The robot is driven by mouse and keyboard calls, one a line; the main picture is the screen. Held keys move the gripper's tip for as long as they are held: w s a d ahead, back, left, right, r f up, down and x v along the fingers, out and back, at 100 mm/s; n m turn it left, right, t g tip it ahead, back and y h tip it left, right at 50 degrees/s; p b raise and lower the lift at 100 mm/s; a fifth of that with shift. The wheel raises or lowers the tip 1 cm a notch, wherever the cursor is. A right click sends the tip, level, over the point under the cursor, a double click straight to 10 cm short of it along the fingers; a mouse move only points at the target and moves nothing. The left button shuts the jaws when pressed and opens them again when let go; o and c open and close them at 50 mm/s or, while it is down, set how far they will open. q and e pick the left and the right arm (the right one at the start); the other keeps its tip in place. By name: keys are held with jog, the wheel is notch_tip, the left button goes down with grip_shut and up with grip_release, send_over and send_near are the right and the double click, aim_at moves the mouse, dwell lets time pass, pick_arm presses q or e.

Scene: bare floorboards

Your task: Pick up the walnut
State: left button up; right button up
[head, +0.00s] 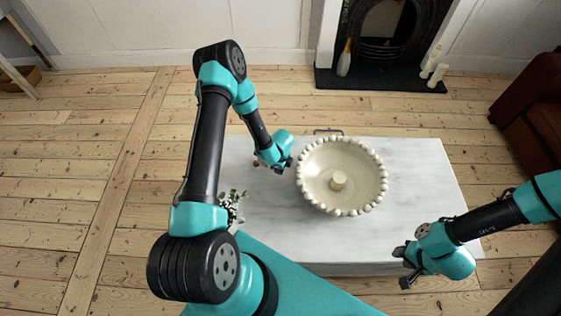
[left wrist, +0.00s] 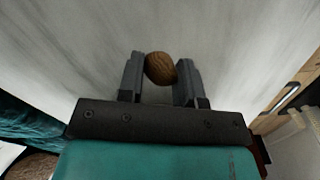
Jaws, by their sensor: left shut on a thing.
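The walnut (left wrist: 160,68) is a small brown ridged ball. In the left wrist view it sits between the two dark fingers of my left gripper (left wrist: 160,80), which is shut on it. In the head view my left gripper (head: 273,163) is low over the white marble-like table (head: 420,165), just left of the bowl. I cannot tell clearly whether the walnut is on the tabletop or slightly above it. My right gripper (head: 402,267) is open and empty near the table's front right edge, apart from the walnut.
A large cream bowl (head: 318,193) with a beaded rim stands mid-table, close to my left gripper. A small plant (head: 232,205) is at the table's left edge, partly behind my left arm. The table's right side is clear. A dark red seat (head: 540,115) is at right.

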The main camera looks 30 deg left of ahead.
pick_arm(q)
jog(key=shift+s+d, duration=0.2)
jog(key=shift+s, duration=0.05)
dwell(0.4)
